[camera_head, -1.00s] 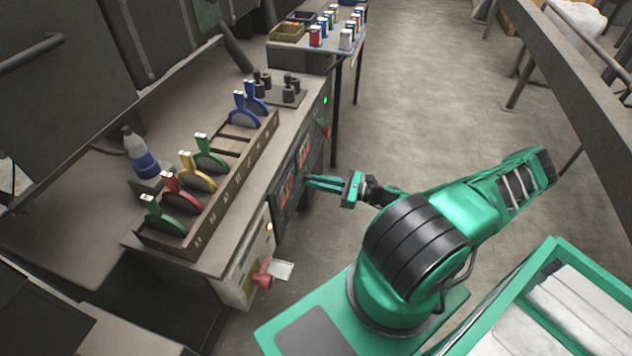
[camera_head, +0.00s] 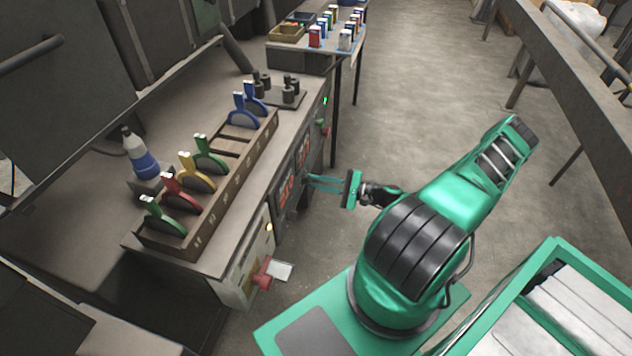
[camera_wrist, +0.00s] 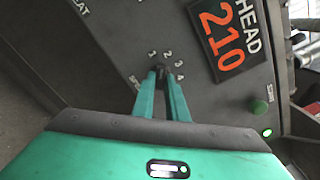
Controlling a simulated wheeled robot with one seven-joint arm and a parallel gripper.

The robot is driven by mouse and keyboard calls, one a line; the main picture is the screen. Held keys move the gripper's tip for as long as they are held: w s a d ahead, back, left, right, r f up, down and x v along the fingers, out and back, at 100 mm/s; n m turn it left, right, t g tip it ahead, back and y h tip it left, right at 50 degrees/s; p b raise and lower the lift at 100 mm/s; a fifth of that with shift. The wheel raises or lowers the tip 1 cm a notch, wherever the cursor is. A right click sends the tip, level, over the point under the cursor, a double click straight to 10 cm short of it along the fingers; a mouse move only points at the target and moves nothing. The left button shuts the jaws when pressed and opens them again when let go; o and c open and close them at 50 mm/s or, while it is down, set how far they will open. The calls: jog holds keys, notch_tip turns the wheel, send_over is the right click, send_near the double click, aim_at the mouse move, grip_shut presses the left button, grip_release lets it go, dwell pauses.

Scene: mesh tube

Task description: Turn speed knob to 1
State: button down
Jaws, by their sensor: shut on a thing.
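The control panel (camera_wrist: 120,30) on the front of the bench carries a dark knob (camera_wrist: 160,74) with a dial of numbers around it. In the wrist view my gripper (camera_wrist: 162,76) has its two green fingers on either side of this knob, shut on it. The knob is mostly hidden by the fingertips, so I cannot tell which number it points to. In the head view my gripper (camera_head: 308,184) reaches left to the panel face, below the red digits.
A display (camera_wrist: 222,35) reads HEAD 210. A green button (camera_wrist: 259,107) sits to the right of the knob. A rack (camera_head: 215,200) of coloured-handled tools stands on the bench.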

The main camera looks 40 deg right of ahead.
jog(key=n, duration=0.5)
jog(key=shift+w+d, duration=0.1)
jog(key=shift+d, duration=0.1)
jog(key=shift+n, duration=0.4)
jog(key=c, duration=1.8)
grip_release()
jog(key=shift+o, duration=0.2)
jog(key=shift+a, duration=0.1)
jog(key=v, duration=1.1)
jog(key=shift+w, duration=0.1)
